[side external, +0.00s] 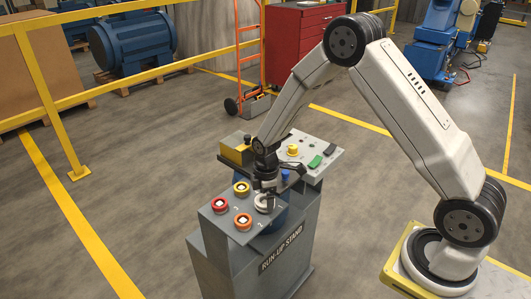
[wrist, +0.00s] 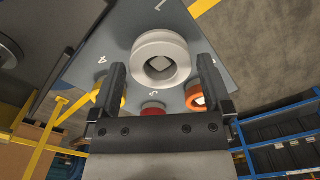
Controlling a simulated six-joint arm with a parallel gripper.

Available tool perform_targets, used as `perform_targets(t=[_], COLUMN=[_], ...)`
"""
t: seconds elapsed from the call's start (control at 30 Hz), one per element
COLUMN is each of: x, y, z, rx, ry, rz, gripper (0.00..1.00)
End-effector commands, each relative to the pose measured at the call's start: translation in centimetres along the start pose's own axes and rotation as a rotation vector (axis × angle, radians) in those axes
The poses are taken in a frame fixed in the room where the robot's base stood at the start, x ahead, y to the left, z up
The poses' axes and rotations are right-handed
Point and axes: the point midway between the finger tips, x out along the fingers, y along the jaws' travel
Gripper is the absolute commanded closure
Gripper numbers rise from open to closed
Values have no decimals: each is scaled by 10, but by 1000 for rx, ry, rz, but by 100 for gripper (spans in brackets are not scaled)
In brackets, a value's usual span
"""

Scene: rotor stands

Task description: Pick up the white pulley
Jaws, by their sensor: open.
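The white pulley (wrist: 143,47) is a thick ring with a square-shaped centre, on the grey numbered plate of the run-up stand. In the side external view the white pulley (side external: 264,203) is at the plate's right corner, partly hidden by my gripper (side external: 265,190). In the wrist view my gripper (wrist: 162,80) is open, with one finger on each side of the pulley's lower part in the picture. Whether the fingers touch it, I cannot tell. The plate (side external: 226,229) also carries a yellow pulley (side external: 242,188), a red pulley (side external: 220,205) and an orange pulley (side external: 242,221).
Behind my gripper, a second panel (side external: 320,171) holds a yellow button (side external: 293,150) and green parts (side external: 315,162). A yellow block (side external: 236,153) stands at its left. A yellow railing (side external: 60,105), an orange hand truck (side external: 250,60) and a red cabinet (side external: 295,40) stand farther back.

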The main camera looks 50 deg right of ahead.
Motion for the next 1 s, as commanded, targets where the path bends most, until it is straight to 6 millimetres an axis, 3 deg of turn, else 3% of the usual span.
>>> perform_targets(t=[0.2, 0.7, 0.9, 1.0], x=[11, 12, 12, 11], y=[0, 0, 0, 1], z=[0, 0, 0, 0], rx=[0, 0, 0, 0], ry=[2, 2, 2, 2], rz=[2, 2, 2, 3], gripper=[0, 0, 64, 88])
